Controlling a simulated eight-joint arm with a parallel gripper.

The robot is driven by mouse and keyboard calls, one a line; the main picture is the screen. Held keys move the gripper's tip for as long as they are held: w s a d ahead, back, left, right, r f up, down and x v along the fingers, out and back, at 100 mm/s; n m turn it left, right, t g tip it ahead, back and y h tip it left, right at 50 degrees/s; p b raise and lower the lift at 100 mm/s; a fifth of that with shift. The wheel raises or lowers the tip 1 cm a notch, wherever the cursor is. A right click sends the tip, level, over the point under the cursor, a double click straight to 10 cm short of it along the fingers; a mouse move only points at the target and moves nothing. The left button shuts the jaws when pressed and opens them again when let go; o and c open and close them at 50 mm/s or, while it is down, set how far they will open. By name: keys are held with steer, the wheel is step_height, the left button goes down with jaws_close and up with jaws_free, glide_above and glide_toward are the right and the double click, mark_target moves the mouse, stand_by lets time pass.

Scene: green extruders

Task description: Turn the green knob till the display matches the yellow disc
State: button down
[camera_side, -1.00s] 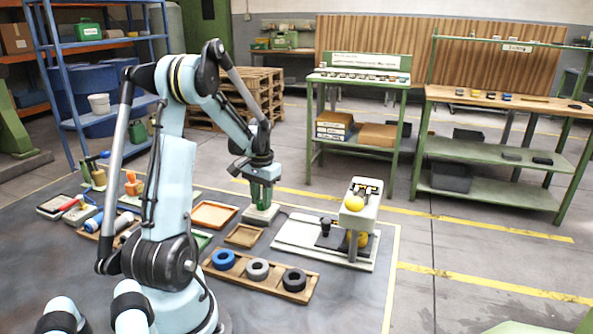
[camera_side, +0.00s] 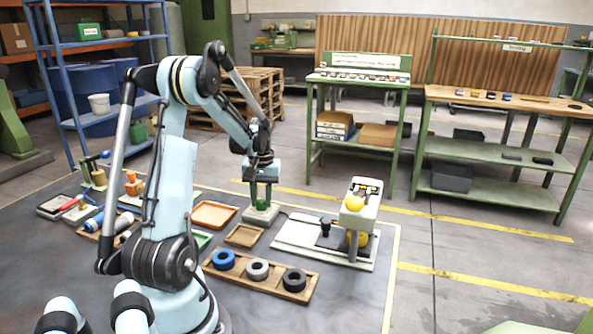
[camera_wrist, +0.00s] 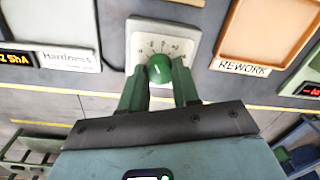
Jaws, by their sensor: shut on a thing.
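The green knob (camera_wrist: 160,68) sits on a pale dial plate (camera_wrist: 137,43) with a marked scale, upper middle in the wrist view. In the side view its pale base (camera_side: 261,216) stands behind the small wooden tray. My gripper (camera_wrist: 159,76) is shut on the knob, one green finger on each side; it also shows in the side view (camera_side: 261,197). A lit display (camera_wrist: 14,58) reading about "2 ShA" is cut off at the left edge, beside a "Hardness" label (camera_wrist: 67,60). A yellow round thing (camera_side: 354,204) shows on the white tester (camera_side: 360,189), and another yellow patch (camera_side: 362,240) below its head.
An orange tray (camera_side: 214,215) marked "REWORK" lies beside the dial. A wooden rack (camera_side: 221,271) holds blue, grey and black rings in front. A second lit display (camera_wrist: 309,90) is cut off at the wrist view's right edge.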

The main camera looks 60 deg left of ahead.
mark_target(263, 200)
steer(key=n, duration=0.5)
steer(key=shift+n, duration=0.3)
stand_by(0.4)
steer(key=c, duration=0.8)
jaws_free()
steer(key=shift+r, duration=0.15)
steer(key=r, duration=1.2)
steer(key=shift+w, duration=0.25)
